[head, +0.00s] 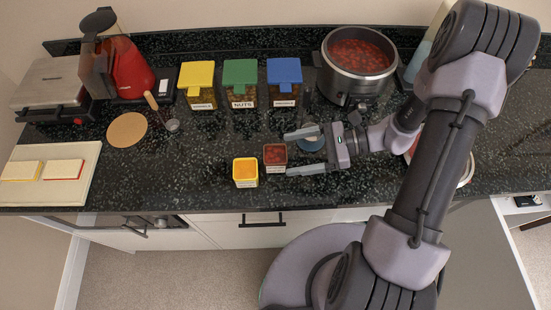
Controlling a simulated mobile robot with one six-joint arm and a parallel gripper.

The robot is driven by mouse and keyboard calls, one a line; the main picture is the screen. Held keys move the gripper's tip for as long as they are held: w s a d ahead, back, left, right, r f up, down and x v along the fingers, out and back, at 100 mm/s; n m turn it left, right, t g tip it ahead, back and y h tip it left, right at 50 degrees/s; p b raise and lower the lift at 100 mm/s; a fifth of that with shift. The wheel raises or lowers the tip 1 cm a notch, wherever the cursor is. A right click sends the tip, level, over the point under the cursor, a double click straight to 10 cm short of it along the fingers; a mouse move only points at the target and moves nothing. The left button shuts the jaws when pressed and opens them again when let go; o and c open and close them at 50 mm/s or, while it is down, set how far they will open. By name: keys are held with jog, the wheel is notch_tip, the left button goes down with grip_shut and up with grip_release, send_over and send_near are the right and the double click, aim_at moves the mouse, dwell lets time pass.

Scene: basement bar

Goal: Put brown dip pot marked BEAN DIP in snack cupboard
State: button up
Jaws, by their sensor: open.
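A small square pot with reddish-brown contents (275,155) stands on the dark speckled counter (215,155). The writing on its front is too small to read. My gripper (287,152) is open and empty, its two fingers pointing left. The pot is just left of the fingertips, about level with the gap between them. Whether the fingertips touch it I cannot tell. Below the counter is a white cupboard front (250,232) with a dark handle. Left of it, a front with a handle (135,230) seems to stand open. No snack cupboard label is readable.
A yellow pot (245,172) stands close at the brown pot's left. Behind are yellow-, green- and blue-lidded jars (240,83) and a large pot of red food (357,65).

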aim_at(282, 153)
jog(key=x, duration=0.2)
jog(key=b+x, duration=0.1)
jog(key=x, duration=0.2)
jog(key=shift+w+a+f+b, duration=0.25)
jog(key=shift+w+a+b, duration=0.05)
jog(key=shift+b, duration=0.05)
jog(key=shift+d, duration=0.1)
jog(key=shift+r, duration=0.1)
jog(key=shift+c, duration=0.4)
grip_shut()
